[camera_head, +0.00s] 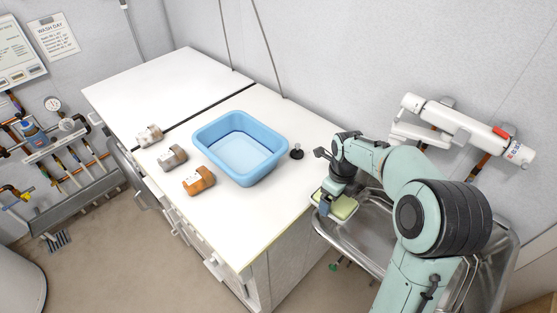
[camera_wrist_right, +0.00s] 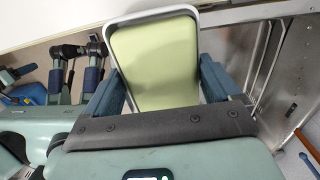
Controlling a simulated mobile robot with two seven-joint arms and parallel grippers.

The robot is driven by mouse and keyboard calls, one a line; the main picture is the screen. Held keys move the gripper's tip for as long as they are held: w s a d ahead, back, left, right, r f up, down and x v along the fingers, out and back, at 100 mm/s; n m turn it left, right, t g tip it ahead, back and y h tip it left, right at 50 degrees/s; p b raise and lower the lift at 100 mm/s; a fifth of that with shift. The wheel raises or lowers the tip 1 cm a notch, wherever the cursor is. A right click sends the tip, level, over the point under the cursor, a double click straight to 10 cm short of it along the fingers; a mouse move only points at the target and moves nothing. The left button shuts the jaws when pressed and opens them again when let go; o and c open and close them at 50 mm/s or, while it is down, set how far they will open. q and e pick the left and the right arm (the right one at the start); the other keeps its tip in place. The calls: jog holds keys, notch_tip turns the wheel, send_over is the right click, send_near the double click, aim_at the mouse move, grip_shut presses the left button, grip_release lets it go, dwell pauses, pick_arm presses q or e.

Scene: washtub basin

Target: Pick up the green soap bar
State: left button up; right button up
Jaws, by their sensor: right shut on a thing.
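The green soap bar (camera_head: 345,207) is at the right end of the white counter, over the near left corner of the metal sink. My right gripper (camera_head: 335,196) is shut on it from above. In the right wrist view the flat pale green face of the bar (camera_wrist_right: 160,58) fills the space between the two blue-grey fingers, with a whitish rim around it. I cannot tell whether this rim is part of the bar or a dish. My left gripper does not show in the head view.
A blue washtub (camera_head: 240,147) stands on the white counter (camera_head: 180,85). Several brown and grey items, one an orange-brown piece (camera_head: 198,180), lie left of it. A black knob (camera_head: 296,152) is right of the tub. The metal sink (camera_head: 375,222) lies under my right arm.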

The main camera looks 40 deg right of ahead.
jog(key=p, duration=0.2)
send_over(293, 180)
jog(key=s, duration=0.4)
jog(key=shift+d+r, duration=0.1)
jog(key=shift+d, duration=0.2)
jog(key=shift+w+a+p, duration=0.15)
jog(key=shift+w+p, duration=0.2)
jog(key=shift+w, duration=0.8)
jog(key=shift+w+a+p, duration=0.15)
jog(key=shift+w+p, duration=0.15)
jog(key=shift+w, duration=0.8)
jog(key=shift+f, duration=0.5)
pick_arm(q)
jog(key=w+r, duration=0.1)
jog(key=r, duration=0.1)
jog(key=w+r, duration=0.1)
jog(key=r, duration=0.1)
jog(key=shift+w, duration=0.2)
pick_arm(e)
jog(key=shift+s+f, duration=0.2)
jog(key=shift+f, duration=0.1)
jog(key=shift+f, duration=0.1)
